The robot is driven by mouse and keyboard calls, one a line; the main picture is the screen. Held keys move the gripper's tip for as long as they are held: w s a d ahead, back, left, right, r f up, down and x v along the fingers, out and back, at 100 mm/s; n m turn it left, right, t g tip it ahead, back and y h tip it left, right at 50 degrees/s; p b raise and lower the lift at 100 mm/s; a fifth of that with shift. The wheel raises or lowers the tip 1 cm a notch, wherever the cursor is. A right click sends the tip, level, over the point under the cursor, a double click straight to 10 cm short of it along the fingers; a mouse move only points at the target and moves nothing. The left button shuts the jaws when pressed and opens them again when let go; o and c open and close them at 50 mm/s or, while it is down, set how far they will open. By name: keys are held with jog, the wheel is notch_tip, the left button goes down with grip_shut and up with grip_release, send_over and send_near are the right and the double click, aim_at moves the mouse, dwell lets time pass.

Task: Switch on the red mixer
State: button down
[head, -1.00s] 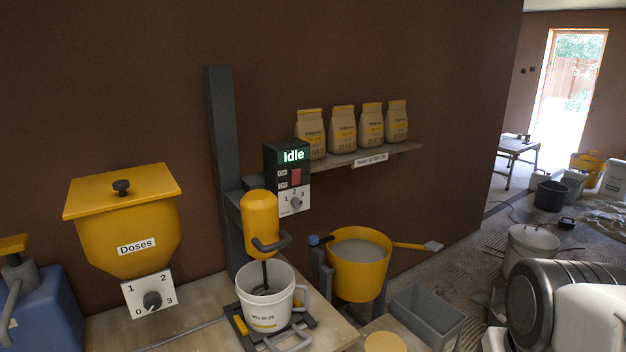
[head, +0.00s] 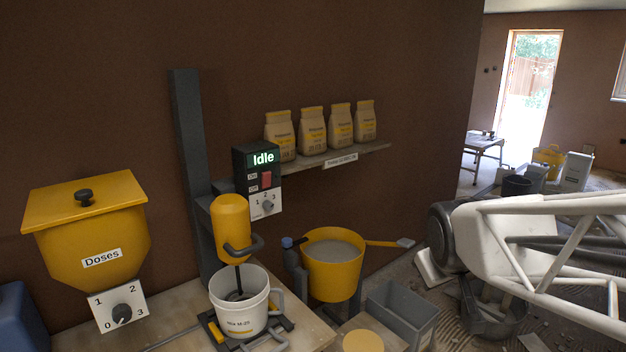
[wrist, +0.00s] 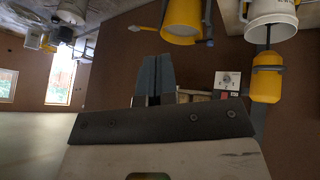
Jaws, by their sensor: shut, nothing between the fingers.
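The mixer (head: 232,222) has a yellow body on a grey post, with its shaft in a white bucket (head: 228,310); I see no red mixer. Its black control box (head: 243,165) reads "Idle" and carries a red rocker switch (head: 266,179) beside On and Off labels, with a dial (head: 267,205) marked 1, 2, 3 below. In the wrist view, the scene appears upside down, with the mixer (wrist: 266,80) and dial plate (wrist: 228,80) to the right of my gripper (wrist: 156,62). My gripper is shut and empty, apart from the box. The head view does not clearly show its fingers.
A yellow doses hopper (head: 90,235) stands left of the mixer. A yellow tub (head: 333,268) with a tool across its rim stands to the right. A shelf (head: 365,150) with several bags is above. A grey bin (head: 400,312) is at lower right.

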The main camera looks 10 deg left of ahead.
aim_at(267, 176)
jog(key=w+a+r+n+t+y, duration=0.1)
jog(key=w+a+n+t+y, duration=0.3)
jog(key=w, duration=0.9)
jog(key=w+a+n+t, duration=0.2)
jog(key=w+a+n, duration=0.5)
jog(key=w, duration=0.6)
jog(key=w+a+f+n+y, duration=0.2)
jog(key=w+a+n+y, duration=0.1)
jog(key=a, duration=0.4)
jog(key=w+a+f+n+y, duration=0.1)
jog(key=w+a+n+y, duration=0.3)
jog(key=w+a, duration=0.1)
jog(key=w+a+f+n+t+y, duration=0.1)
jog(key=w+a+f+n+y, duration=0.1)
jog(key=a, duration=0.6)
jog(key=shift+w+a+f+n+y, duration=0.35)
jog(key=shift+w+n+y, duration=0.35)
jog(key=shift+w+n, duration=0.5)
jog(key=shift+a, duration=0.1)
jog(key=shift+x, duration=6.9)
jog(key=shift+r, duration=0.15)
